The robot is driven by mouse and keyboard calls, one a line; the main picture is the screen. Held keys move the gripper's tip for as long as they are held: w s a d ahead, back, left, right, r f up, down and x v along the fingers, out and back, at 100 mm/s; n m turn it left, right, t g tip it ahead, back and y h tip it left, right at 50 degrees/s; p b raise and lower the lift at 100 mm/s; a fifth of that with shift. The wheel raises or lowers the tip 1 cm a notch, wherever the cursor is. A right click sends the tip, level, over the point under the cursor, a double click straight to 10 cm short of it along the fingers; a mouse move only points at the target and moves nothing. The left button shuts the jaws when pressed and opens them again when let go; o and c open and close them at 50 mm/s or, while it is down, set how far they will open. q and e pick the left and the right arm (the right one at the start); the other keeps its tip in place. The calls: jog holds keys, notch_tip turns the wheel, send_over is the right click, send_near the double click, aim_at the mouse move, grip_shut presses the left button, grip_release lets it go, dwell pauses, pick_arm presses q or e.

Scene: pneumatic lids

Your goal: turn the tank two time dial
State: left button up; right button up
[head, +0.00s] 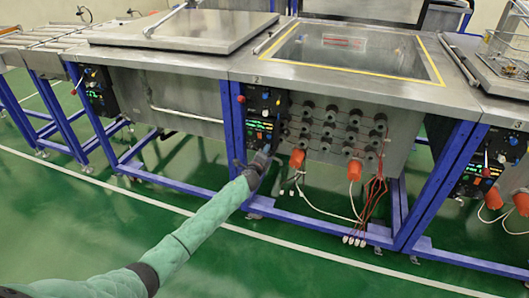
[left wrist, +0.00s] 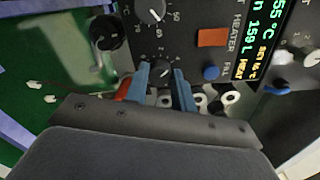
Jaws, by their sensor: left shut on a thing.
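The tank two control panel (head: 262,112) is a black box with green displays on the front of the open, yellow-edged tank (head: 432,62). My left gripper (head: 266,152) is at the lower part of this panel. In the left wrist view its blue fingers (left wrist: 163,85) are shut on a small black dial (left wrist: 163,71), one finger on each side. This dial sits below a larger dial (left wrist: 150,10) with a numbered scale. The fingers partly hide the held dial, and I cannot read a label for it. My right gripper is not in view.
Beside the held dial are a blue FILL button (left wrist: 211,72), an orange HEATER switch (left wrist: 212,38) and a black knob (left wrist: 106,32). Several black fittings and orange plugs (head: 297,159) with hanging cables are right of the panel. A blue frame post (head: 238,125) stands just left.

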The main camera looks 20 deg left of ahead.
pick_arm(q)
jog(key=shift+d+f+m, duration=0.1)
jog(key=shift+m, duration=0.7)
jog(key=shift+s, duration=0.1)
jog(key=o, duration=1)
jog(key=s, duration=0.7)
jog(key=shift+s+p, duration=0.35)
